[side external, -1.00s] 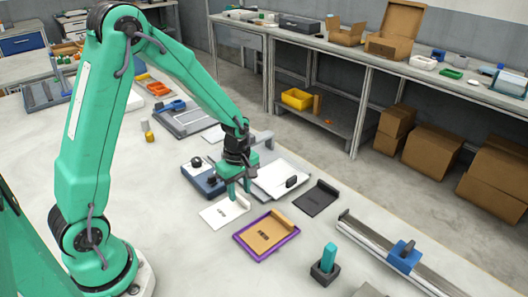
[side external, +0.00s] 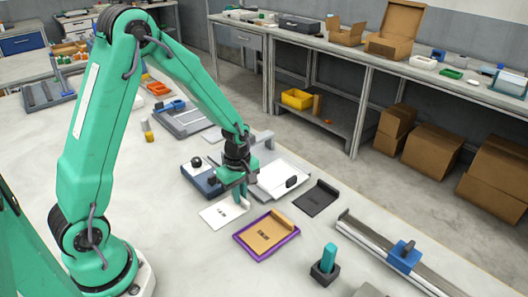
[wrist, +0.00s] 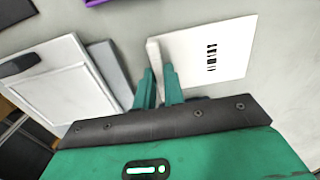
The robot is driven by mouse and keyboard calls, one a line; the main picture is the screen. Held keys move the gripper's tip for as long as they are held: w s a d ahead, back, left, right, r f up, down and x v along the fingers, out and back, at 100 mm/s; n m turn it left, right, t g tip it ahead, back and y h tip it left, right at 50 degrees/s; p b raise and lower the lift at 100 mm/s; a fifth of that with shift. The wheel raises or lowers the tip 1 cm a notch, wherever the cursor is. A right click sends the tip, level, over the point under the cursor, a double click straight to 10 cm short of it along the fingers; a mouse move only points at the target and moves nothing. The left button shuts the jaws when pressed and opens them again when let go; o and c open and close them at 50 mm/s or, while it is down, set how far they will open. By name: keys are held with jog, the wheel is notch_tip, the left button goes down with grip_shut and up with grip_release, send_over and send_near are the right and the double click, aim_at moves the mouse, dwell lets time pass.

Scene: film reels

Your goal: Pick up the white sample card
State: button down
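The white sample card (side external: 222,213) lies flat on the bench, with a dark printed mark and a raised white ridge along one edge. In the wrist view the card (wrist: 212,52) is ahead of my gripper, its ridge running down between the two teal fingers. My gripper (side external: 240,196) is low at the card's far edge. In the wrist view the fingers (wrist: 160,88) are close together on either side of the ridge, shut on it. The lower end of the ridge is partly hidden by the fingers. I see no clear gap under the card.
A tan card in a purple-edged tray (side external: 281,253) lies nearby. A dark card (side external: 318,200) and a large white board with a black handle (side external: 270,187) are to the right. A metal rail (side external: 370,243) is further right.

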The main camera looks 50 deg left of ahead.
jog(key=shift+r, duration=0.15)
jog(key=shift+r, duration=0.95)
notch_tip(320, 180, up, 2)
jog(key=shift+d+r, duration=0.15)
jog(key=s+d+r, duration=0.5)
jog(key=d+r, duration=0.1)
jog(key=d, duration=0.4)
jog(key=shift+d+r, duration=0.15)
jog(key=shift+r, duration=0.1)
jog(key=shift+w, duration=0.15)
